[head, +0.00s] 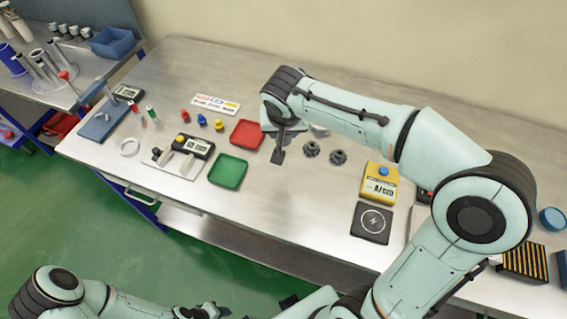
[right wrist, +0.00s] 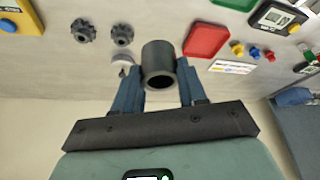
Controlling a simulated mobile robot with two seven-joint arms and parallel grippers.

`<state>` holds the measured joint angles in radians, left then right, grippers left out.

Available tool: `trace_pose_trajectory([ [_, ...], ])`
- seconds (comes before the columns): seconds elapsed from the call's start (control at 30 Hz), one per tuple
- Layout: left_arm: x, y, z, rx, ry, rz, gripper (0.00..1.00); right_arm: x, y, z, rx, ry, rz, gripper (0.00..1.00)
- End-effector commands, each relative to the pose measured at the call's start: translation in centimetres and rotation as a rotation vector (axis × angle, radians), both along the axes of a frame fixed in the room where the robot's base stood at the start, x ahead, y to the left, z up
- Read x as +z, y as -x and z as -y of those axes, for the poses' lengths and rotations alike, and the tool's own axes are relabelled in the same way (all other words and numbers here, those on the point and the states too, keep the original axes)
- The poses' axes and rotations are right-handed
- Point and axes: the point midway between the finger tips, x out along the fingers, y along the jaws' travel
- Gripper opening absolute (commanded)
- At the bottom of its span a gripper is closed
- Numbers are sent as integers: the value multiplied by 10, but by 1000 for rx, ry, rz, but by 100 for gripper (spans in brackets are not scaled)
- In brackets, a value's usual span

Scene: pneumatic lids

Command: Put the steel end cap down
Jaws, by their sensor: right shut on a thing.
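My right gripper (head: 279,152) is over the metal workbench, beside the red tray. In the right wrist view its two blue-grey fingers (right wrist: 160,88) are shut on the steel end cap (right wrist: 158,62), a dark grey hollow cylinder with its open end toward the camera. Its gap to the bench top is hard to judge. In the head view the end cap is mostly hidden by the gripper. My left gripper (head: 205,312) is low at the bottom edge, in front of the bench, partly cut off; its jaws are unclear.
A red tray (head: 247,134) and a green tray (head: 228,171) lie left of my right gripper. Two dark gears (head: 338,157) and a silver piece (head: 320,130) lie to its right. A yellow meter (head: 379,183) and black pad (head: 371,222) are further right. Bare bench lies in front.

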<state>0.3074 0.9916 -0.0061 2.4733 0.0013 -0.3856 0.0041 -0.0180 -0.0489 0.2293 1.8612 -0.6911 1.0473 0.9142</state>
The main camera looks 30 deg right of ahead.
Motion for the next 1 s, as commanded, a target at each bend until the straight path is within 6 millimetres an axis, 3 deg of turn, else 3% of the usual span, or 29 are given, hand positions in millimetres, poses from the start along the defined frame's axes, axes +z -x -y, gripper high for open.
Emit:
trace_pose_trajectory([
  [0.1, -7, 6, 0, 0, 0, -7, 43, -37, 1, 0, 1, 1, -6, 0],
  [0.3, -13, 10, 0, 0, 0, -11, 43, -83, 1, 0, 1, 0, -3, 0],
  [0.57, -16, 12, 0, 0, 0, -13, 43, -108, 0, 0, 0, 0, 1, 0],
  [0.8, -22, 16, 0, -1, 0, -18, 43, -143, 0, 0, 2, 0, 0, 0],
  [1.0, -22, 16, 0, -1, 1, -17, 43, -145, -1, 0, 1, -1, 3, 0],
])
